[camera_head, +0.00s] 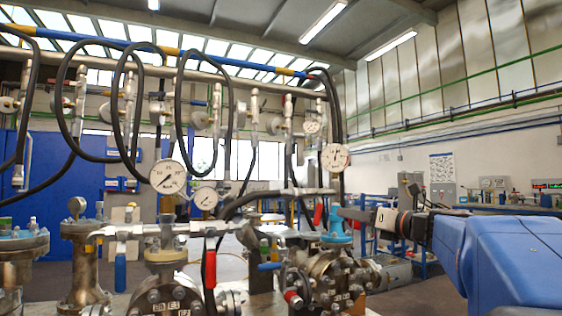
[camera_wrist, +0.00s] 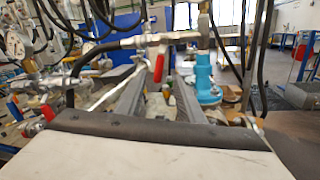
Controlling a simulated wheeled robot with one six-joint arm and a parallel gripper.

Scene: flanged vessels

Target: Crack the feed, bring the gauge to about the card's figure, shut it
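My gripper (camera_head: 346,214) reaches in from the right in the head view. In the wrist view its two dark fingers (camera_wrist: 160,84) stand apart with a gap between them, holding nothing visible. A red lever handle (camera_wrist: 158,68) hangs from the pipe beyond that gap; contact is not visible. A light-blue valve body (camera_wrist: 205,84) is just right of the fingers, and shows below the gripper in the head view (camera_head: 336,232). Dial gauges are at upper right (camera_head: 335,157), left (camera_head: 168,176) and lower centre (camera_head: 206,198); their readings are too small. I cannot make out the card.
Black hoses (camera_head: 130,105) loop from the overhead pipe. A red handle (camera_head: 210,269) and a blue handle (camera_head: 120,272) hang from the left manifold. Flanged metal vessels (camera_head: 340,280) crowd the front.

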